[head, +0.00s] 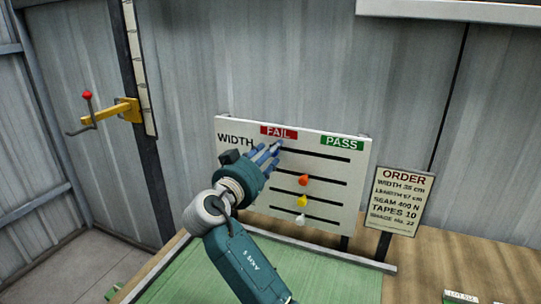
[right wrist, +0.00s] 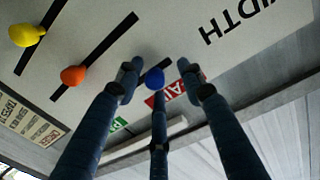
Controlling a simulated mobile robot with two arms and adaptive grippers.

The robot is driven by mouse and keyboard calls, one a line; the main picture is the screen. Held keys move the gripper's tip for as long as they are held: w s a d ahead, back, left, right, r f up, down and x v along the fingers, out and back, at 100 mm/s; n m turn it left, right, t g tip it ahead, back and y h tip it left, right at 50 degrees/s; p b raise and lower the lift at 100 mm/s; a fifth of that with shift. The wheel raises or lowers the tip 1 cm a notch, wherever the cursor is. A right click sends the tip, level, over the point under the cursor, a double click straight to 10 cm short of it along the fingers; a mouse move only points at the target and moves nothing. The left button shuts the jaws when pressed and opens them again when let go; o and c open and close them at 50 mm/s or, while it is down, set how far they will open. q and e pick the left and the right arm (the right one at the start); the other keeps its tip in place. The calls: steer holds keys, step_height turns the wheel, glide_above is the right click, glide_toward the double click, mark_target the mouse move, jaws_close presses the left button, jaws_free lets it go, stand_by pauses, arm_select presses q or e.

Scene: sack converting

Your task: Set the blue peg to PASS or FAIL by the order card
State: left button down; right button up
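The white board (head: 358,185) carries the word WIDTH, a red FAIL label (head: 279,132) at left, a green PASS label (head: 342,143) at right and dark slots. The blue peg (right wrist: 154,78) sits at the FAIL end of the top slot; my fingers mostly hide it in the head view. My right gripper (right wrist: 160,72) is at the peg, its fingers apart around it with gaps at the sides; contact by the middle finger is unclear. The order card (head: 404,200) stands right of the board, listing width, length, seam, tapes and image. My left gripper is out of view.
Orange (head: 303,179), yellow (head: 302,201) and white (head: 299,219) pegs sit in the lower slots. A green mat (head: 340,283) covers the table front. A metal wall stands behind the board. A yellow bracket with a red-tipped lever (head: 88,96) is at left.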

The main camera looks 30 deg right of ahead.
steer(key=v, duration=0.7)
steer(key=shift+s+a, duration=0.15)
steer(key=shift+a, duration=0.1)
stand_by(0.4)
